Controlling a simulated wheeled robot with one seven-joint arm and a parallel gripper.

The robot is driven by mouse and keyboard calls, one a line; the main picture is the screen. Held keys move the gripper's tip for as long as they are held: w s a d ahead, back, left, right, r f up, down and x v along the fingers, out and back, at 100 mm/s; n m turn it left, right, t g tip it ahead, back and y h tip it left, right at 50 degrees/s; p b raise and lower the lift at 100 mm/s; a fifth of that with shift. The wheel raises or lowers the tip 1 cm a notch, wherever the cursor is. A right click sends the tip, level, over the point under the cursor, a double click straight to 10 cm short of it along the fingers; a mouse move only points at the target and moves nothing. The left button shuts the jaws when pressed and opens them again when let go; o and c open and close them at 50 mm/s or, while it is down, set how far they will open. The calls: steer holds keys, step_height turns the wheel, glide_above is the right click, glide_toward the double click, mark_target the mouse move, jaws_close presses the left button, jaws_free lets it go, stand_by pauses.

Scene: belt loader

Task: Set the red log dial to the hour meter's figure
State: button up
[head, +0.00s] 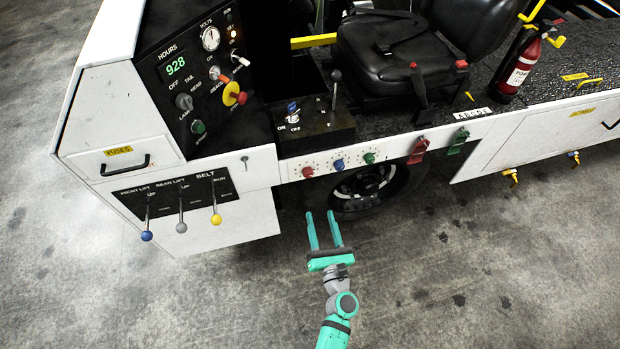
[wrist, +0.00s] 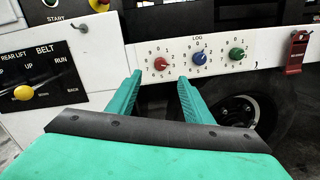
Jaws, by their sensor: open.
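The hour meter (head: 175,67) on the black panel shows 928 in green digits under the word HOURS. The red log dial (head: 307,171) is the leftmost of three dials on the white strip below the seat box; it also shows in the wrist view (wrist: 160,63), ringed by small digits. Its pointer is too small to read surely. The blue dial (wrist: 200,57) and green dial (wrist: 236,54) sit to its right. My gripper (head: 322,213) is open and empty, below and in front of the dials, with its fingers pointing toward the strip and apart from it.
Belt levers with blue, grey and yellow knobs (head: 216,218) stick out at the left. A red latch (head: 418,150) and a green latch (head: 458,140) hang right of the dials. A wheel (head: 362,185) sits below the strip. The floor around my arm is clear.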

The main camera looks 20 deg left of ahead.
mark_target(309, 176)
steer(key=w+a+n, duration=0.2)
steer(key=w, duration=0.2)
steer(key=w+a+n, duration=0.2)
steer(key=w+a, duration=0.1)
steer(key=w, duration=0.2)
steer(key=w+a+f+n+g, duration=0.1)
steer(key=w+a, duration=0.1)
steer(key=w, duration=0.2)
steer(key=shift+w+a+n+y, duration=0.3)
steer(key=shift+w+n+y, duration=0.05)
steer(key=shift+n+y, duration=0.05)
steer(key=shift+w+a, duration=0.35)
steer(key=shift+w, duration=0.05)
steer(key=shift+a, duration=0.2)
steer(key=shift+d, duration=0.1)
steer(key=c, duration=1.1)
